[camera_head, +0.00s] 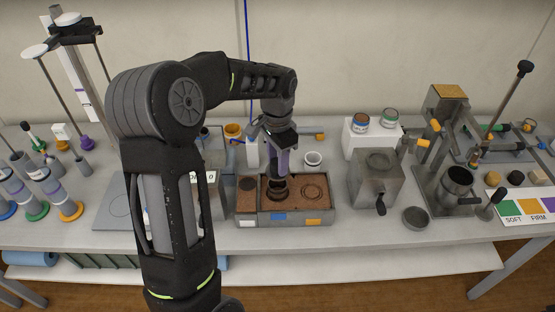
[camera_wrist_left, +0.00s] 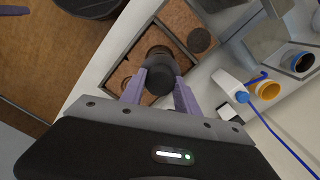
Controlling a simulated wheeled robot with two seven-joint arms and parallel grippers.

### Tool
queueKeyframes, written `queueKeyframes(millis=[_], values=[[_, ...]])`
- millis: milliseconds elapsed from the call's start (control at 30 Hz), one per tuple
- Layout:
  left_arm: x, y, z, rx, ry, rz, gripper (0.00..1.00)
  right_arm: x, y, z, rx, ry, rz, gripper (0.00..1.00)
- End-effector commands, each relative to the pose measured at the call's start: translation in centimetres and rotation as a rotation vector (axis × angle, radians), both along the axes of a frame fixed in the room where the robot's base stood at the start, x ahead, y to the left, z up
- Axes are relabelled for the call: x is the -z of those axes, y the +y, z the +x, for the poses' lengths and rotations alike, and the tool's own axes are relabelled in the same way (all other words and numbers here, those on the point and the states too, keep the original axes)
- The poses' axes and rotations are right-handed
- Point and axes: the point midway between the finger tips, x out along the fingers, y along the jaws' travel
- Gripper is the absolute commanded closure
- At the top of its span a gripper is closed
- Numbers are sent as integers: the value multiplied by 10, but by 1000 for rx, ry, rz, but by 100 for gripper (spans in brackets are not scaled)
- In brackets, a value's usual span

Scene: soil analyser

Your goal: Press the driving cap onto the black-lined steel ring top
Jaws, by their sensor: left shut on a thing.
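My left gripper (camera_head: 281,172) comes down over the soil tray and is shut on a dark round piece, which looks like the driving cap (camera_head: 279,190). In the left wrist view the cap (camera_wrist_left: 160,78) sits between the two purple fingers (camera_wrist_left: 160,90). A round rim (camera_wrist_left: 159,51) shows just beyond the cap, low at the soil. It looks like the ring top, mostly hidden by the cap and fingers. I cannot tell whether cap and ring touch. My right gripper is not in view.
The divided soil tray (camera_head: 284,216) has a ring-shaped mark (camera_head: 313,192) in its soil to the right. A steel box (camera_head: 376,181) with a black handle stands further right.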

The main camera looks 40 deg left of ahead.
Motion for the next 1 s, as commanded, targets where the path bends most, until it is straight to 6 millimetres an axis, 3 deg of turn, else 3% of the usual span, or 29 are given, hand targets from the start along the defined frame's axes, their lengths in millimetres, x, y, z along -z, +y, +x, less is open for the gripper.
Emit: queueKeyframes(millis=[333,1000], values=[[31,0,0,0,0,0,98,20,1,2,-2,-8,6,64],[34,0,0,0,0,0,98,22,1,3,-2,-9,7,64]])
